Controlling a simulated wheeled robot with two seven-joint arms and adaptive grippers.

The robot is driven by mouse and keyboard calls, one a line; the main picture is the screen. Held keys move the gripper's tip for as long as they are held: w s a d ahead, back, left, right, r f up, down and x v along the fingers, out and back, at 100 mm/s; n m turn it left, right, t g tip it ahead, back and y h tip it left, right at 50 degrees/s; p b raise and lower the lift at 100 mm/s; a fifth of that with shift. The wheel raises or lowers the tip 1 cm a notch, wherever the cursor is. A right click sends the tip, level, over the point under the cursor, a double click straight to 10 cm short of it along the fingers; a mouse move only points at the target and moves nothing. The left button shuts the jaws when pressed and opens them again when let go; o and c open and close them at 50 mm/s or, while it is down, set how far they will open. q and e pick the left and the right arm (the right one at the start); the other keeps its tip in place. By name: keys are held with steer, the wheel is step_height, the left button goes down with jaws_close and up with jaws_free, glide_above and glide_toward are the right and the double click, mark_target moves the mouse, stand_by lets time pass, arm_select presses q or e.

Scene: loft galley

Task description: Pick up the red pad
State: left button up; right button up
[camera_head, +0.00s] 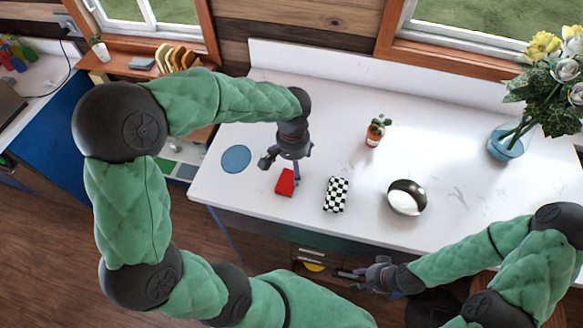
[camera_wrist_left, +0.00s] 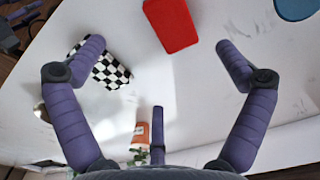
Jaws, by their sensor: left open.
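The red pad (camera_head: 285,182) lies flat on the white counter near its front edge. It also shows at the top middle of the left wrist view (camera_wrist_left: 172,25), cut off by the frame's top edge. My left gripper (camera_head: 286,161) is above the counter, just behind the pad in the head view. Its purple fingers (camera_wrist_left: 162,58) are spread wide and empty, and the pad is beyond the fingertips, not touched. My right gripper (camera_head: 352,279) is low in front of the counter, far from the pad; its finger opening is too small to judge.
A black-and-white checkered block (camera_head: 336,194) lies right of the pad, with a metal bowl (camera_head: 406,198) further right. A blue disc (camera_head: 236,159) lies to the left. A small potted plant (camera_head: 376,131) and a flower vase (camera_head: 506,142) stand behind. Counter around the pad is clear.

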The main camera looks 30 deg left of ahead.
arm_select(q)
glide_above(291, 181)
steer(key=f, duration=0.4)
steer(key=shift+s+d+f, duration=0.1)
steer(key=shift+d+f, duration=0.2)
steer(key=shift+f, duration=0.1)
steer(key=shift+w+a+f, duration=0.1)
steer(key=shift+w+f, duration=0.1)
steer(key=shift+f, duration=0.35)
steer(key=f, duration=0.4)
steer(key=shift+s+a, duration=0.15)
steer(key=shift+a, duration=0.1)
steer(key=shift+f, duration=0.45)
steer(key=c, duration=0.9)
steer(key=shift+o, duration=0.2)
